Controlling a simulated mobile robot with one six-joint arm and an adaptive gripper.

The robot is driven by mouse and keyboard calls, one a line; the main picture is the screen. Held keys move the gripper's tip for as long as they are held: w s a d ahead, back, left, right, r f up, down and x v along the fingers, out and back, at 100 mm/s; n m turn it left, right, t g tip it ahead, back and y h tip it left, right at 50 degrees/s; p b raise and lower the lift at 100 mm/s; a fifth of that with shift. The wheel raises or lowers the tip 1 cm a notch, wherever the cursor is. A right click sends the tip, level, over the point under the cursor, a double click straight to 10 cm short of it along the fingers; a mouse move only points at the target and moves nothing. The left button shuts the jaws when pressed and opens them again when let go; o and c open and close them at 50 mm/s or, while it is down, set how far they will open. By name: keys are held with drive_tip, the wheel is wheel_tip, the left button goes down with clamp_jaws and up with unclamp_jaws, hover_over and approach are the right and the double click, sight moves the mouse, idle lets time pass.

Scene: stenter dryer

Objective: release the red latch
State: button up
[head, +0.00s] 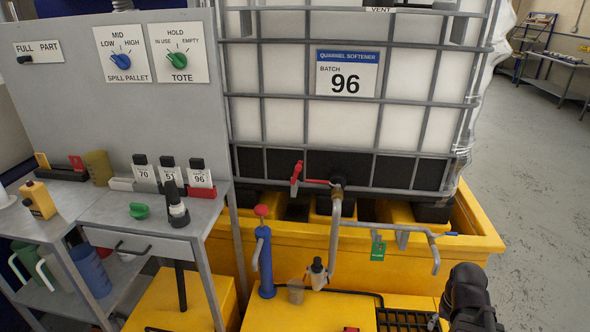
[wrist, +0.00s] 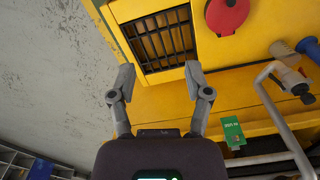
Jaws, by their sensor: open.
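A dark part of my arm shows at the lower right of the head view, well right of and below the red part. The wrist view does not clearly show that red part.
A yellow spill pallet (head: 480,237) surrounds the tote's base. A bent grey pipe (head: 335,245), a green tag (head: 378,250) and a blue hand pump (head: 265,262) stand in front. The wrist view shows a red disc (wrist: 227,14). Floor at right (head: 540,200) is clear.

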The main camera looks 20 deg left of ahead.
drive_tip(key=w+a+r+n+t+h, duration=0.1)
drive_tip(key=w+a+n+t+h, duration=0.1)
drive_tip(key=w+n, duration=0.25)
drive_tip(key=w+a+r+n+t+h, duration=0.2)
drive_tip(key=w+n+t, duration=0.15)
drive_tip(key=w, duration=0.25)
drive_tip(key=n+t+y, duration=0.8)
drive_tip(key=n+t, duration=0.4)
drive_tip(key=n, duration=1.9)
approach(298, 169)
drive_tip(key=v, duration=0.3)
drive_tip(key=shift+s+d+f, duration=0.15)
drive_tip(key=shift+s, duration=0.05)
drive_tip(key=shift+w, duration=0.1)
drive_tip(key=x, duration=1.3)
drive_tip(key=shift+w, duration=0.3)
